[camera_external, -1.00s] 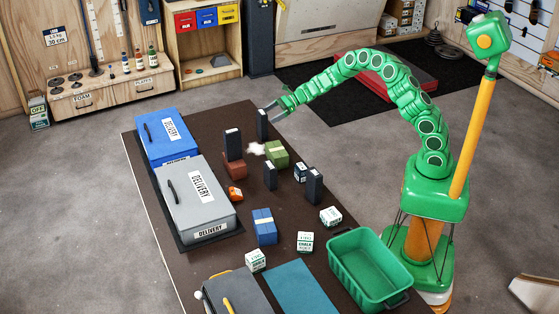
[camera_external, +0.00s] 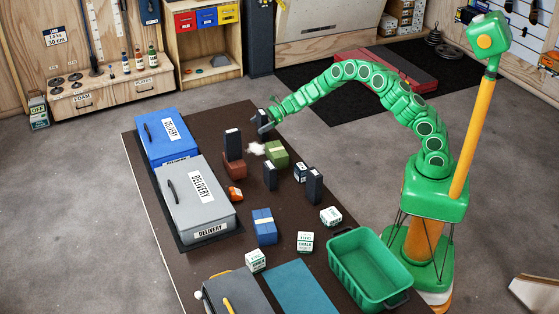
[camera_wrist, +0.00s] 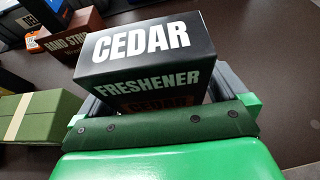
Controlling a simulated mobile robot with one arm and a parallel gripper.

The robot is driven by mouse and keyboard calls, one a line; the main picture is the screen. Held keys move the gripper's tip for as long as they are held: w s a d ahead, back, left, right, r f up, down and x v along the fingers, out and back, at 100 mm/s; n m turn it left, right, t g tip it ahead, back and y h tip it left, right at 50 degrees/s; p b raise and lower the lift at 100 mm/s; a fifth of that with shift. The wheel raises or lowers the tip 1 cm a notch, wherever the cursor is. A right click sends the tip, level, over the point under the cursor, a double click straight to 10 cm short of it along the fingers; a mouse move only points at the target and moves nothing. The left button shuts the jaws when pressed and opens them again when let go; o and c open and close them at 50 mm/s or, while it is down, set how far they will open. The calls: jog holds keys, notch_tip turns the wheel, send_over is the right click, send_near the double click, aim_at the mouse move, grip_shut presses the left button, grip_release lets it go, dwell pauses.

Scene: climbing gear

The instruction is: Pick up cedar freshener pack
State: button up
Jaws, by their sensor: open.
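The cedar freshener pack (camera_wrist: 140,50) is a dark box with white "CEDAR FRESHENER" lettering, filling the middle of the wrist view. In the external view it is a dark upright box (camera_external: 262,116) at the far end of the table, partly covered by my gripper (camera_external: 268,124). My gripper is open, with its jaws around or right beside the pack. In the wrist view grey finger parts show at both sides of the pack, behind my green palm (camera_wrist: 155,131). The fingertips and any contact with the pack are hidden.
A green box with a pale band (camera_wrist: 35,117) stands close on the left in the wrist view. A brown box (camera_wrist: 68,45) labelled "HAND STRAP" is beyond it. Other dark upright boxes (camera_external: 233,144) stand nearby. A green bin (camera_external: 345,262) is at the near right.

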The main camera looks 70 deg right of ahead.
aim_at(259, 119)
jog(key=shift+w+a, duration=0.15)
jog(key=shift+a, duration=0.05)
jog(key=shift+c, duration=0.2)
jog(key=shift+f, duration=0.1)
jog(key=c, duration=1)
jog(key=shift+r, duration=0.45)
notch_tip(259, 119, up, 2)
jog(key=shift+r, duration=0.25)
jog(key=shift+s+a+r, duration=0.15)
jog(key=shift+s+r, duration=1.45)
jog(key=shift+s, duration=0.75)
jog(key=shift+s+a+r, duration=0.15)
jog(key=shift+s+r, duration=1.5)
jog(key=shift+s, duration=0.65)
jog(key=shift+s+a+r, duration=0.15)
jog(key=shift+s+r, duration=1.45)
jog(key=shift+s, duration=0.75)
